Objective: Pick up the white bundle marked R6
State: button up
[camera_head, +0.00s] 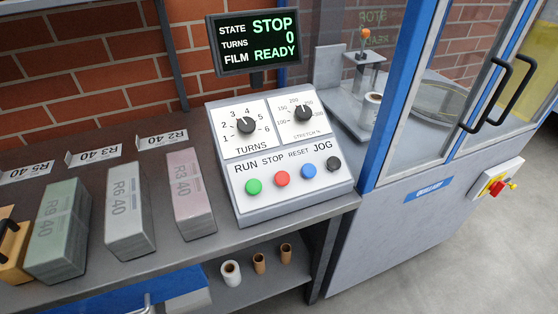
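The white bundle marked R6 40 (130,212) stands on the grey bench, between a green bundle marked R9 40 (62,232) on its left and a pink bundle marked R3 40 (190,195) on its right. Its top and its front face with the print are in view. There are gaps on both sides, and it touches neither neighbour that I can see. My gripper is not in view.
Label cards, including R3 40 (94,155) and R2 40 (163,139), stand behind the bundles. A control panel (285,160) with knobs and buttons stands to the right. A yellow handled object (14,262) is at far left.

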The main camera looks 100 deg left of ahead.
aim_at(128, 234)
jog(key=u, duration=4.3)
jog(key=k, duration=0.45)
jog(key=z, duration=0.6)
jog(key=i, duration=1.05)
jog(key=u, duration=0.5)
